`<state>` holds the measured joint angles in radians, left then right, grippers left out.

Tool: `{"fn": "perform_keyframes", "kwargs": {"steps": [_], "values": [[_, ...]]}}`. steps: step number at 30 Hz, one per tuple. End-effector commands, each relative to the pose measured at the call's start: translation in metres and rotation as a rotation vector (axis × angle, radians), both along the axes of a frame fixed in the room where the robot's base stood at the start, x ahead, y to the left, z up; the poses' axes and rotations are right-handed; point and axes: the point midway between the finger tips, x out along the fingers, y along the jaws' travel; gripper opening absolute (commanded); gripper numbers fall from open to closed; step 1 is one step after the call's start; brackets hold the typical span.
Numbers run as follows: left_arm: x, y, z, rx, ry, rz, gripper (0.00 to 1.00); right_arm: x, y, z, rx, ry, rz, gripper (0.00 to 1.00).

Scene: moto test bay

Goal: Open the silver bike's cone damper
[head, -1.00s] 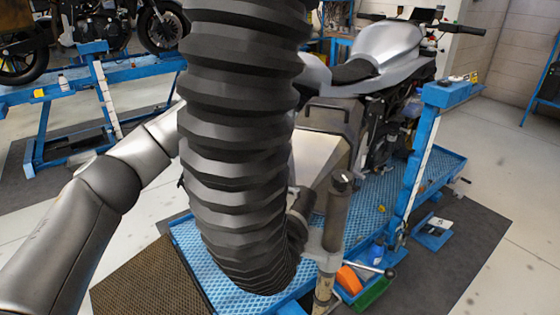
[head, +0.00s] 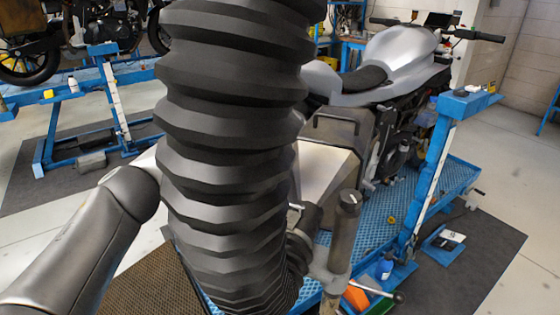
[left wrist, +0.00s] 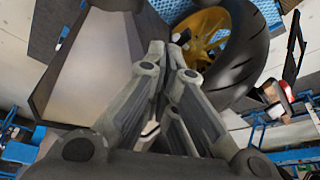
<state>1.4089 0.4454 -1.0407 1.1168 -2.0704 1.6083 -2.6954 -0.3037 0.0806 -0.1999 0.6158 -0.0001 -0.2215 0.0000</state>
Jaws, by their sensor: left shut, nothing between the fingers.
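The silver bike (head: 385,60) stands on a blue lift behind a pale metal cone-shaped hood (head: 318,165). The hood has a dark back plate with a handle. A fat black ribbed hose (head: 225,140) fills the middle of the head view and hides part of the hood. A small lever with a pale tip (head: 297,206) shows beside the hose; I cannot tell whether it is the damper's. In the left wrist view my left gripper (left wrist: 167,50) is shut and empty, beside the hood (left wrist: 95,65). The hose hides it in the head view. My right gripper is out of view.
A grey post (head: 343,235) stands right of the hose. A blue lift upright (head: 432,165) is farther right. A yellow-rimmed wheel (left wrist: 215,40) is close beyond my left fingers.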

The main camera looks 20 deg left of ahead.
Motion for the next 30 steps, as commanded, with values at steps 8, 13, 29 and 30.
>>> {"fn": "perform_keyframes", "kwargs": {"steps": [8, 13, 29, 30], "values": [[0.019, -0.003, -0.06, -0.001, 0.005, 0.002, 0.0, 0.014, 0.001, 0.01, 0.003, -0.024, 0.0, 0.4], [0.003, 0.0, -0.056, 0.0, 0.0, -0.002, 0.0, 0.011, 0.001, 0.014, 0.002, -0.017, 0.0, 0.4], [-0.021, 0.002, -0.056, 0.0, 0.0, 0.0, 0.0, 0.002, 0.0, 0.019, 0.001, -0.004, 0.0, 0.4], [-0.021, 0.002, -0.056, 0.0, 0.0, 0.0, 0.0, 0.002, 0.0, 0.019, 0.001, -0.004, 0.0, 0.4]]}}
